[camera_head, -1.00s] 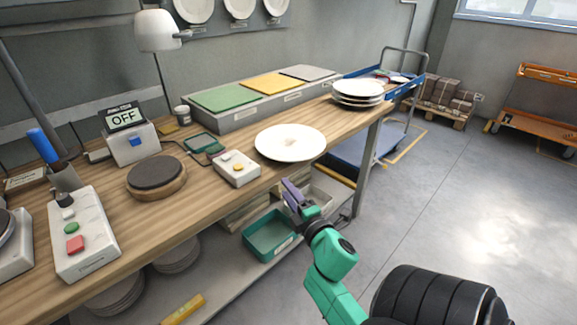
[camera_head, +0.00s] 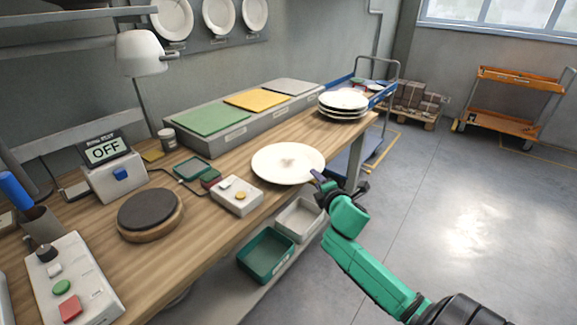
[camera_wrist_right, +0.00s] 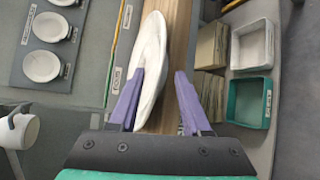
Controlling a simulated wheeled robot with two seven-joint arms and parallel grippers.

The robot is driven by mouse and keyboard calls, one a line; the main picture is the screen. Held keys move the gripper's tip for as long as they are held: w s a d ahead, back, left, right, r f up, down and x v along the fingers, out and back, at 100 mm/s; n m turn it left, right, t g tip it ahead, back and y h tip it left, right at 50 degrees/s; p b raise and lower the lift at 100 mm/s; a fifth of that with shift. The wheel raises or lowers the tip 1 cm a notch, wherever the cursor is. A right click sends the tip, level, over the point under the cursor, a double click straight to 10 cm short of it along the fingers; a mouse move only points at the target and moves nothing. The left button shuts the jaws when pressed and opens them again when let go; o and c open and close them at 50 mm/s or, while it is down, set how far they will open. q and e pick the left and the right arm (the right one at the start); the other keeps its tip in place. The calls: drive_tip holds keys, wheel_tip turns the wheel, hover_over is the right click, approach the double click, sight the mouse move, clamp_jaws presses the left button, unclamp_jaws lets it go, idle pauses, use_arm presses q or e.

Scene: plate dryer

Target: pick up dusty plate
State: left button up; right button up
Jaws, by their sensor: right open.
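A white plate with a greyish smudge in its middle (camera_head: 288,160) lies on the wooden workbench near its front edge. My right gripper (camera_head: 317,181) is at the plate's near right rim. In the right wrist view the right gripper (camera_wrist_right: 158,95) is open, with two purple fingers pointing at the plate (camera_wrist_right: 148,65). The plate's rim shows beside the left finger, which overlaps it; I cannot tell whether they touch. My left gripper is not in view.
A stack of white plates (camera_head: 344,103) stands farther right on the bench. A white button box (camera_head: 237,196) and a round dark pad (camera_head: 150,213) are left of the plate. Green (camera_head: 266,254) and grey bins (camera_head: 299,219) sit on the shelf below.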

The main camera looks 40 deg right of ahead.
drive_tip(key=x, duration=0.4)
drive_tip(key=shift+d+f, duration=0.1)
drive_tip(key=shift+d, duration=0.1)
drive_tip(key=shift+w+f, duration=0.2)
drive_tip(key=shift+w, duration=0.15)
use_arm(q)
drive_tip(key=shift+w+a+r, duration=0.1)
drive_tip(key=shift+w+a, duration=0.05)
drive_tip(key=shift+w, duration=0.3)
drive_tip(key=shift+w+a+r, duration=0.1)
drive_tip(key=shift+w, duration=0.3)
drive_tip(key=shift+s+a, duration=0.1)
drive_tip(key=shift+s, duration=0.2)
use_arm(e)
drive_tip(key=shift+s+r, duration=0.15)
clamp_jaws()
drive_tip(key=shift+r, duration=0.1)
